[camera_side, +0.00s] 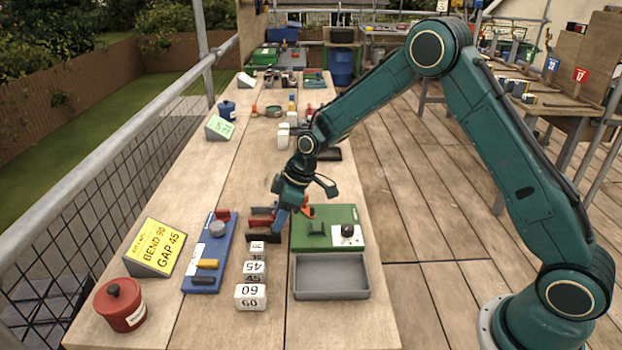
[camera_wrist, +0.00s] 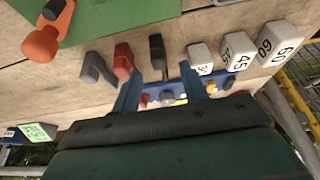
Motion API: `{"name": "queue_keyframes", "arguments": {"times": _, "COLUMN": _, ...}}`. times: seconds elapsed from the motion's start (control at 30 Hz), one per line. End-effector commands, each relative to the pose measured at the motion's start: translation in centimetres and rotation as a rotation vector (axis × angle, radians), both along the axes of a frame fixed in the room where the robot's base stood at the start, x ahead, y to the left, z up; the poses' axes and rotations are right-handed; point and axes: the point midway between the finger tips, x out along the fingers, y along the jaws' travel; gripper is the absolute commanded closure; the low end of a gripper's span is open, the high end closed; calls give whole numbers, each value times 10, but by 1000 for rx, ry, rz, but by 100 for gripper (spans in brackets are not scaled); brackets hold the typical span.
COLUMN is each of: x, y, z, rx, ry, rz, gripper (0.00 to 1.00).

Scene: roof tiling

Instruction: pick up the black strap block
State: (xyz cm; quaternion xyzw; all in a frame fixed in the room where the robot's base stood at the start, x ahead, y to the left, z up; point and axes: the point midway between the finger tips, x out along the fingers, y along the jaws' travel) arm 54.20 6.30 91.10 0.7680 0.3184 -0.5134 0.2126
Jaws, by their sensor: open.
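A black block (camera_side: 263,238), which looks like the strap block, lies on the bench at the near end of a short row with a red block (camera_side: 262,222) and a dark grey block (camera_side: 263,210). In the wrist view the black block (camera_wrist: 157,53) shows just beyond and between the blue fingertips, with the red block (camera_wrist: 124,60) and grey block (camera_wrist: 98,69) to its left. My gripper (camera_side: 281,222) is open and empty, low beside the row's right end; its spread fingers also show in the wrist view (camera_wrist: 160,85). Contact with the black block cannot be told.
White numbered blocks (camera_side: 251,296) stand in a line nearer the camera. A blue board (camera_side: 200,262) holding coloured pieces lies left. A green board (camera_side: 340,212) and an empty grey tray (camera_side: 331,276) lie right. A yellow sign (camera_side: 160,247) and red pot (camera_side: 119,304) stand far left.

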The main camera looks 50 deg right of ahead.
Motion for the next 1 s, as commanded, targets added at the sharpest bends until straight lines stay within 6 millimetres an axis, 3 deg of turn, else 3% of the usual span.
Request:
{"name": "queue_keyframes", "arguments": {"times": 0.47, "x": 4, "y": 4, "z": -12, "rx": -1, "ry": 1, "rz": 0, "gripper": 56}}
{"name": "queue_keyframes", "arguments": {"times": 1.0, "x": 18, "y": 17, "z": -54, "rx": 0, "ry": 0, "rz": 0, "gripper": 56}}
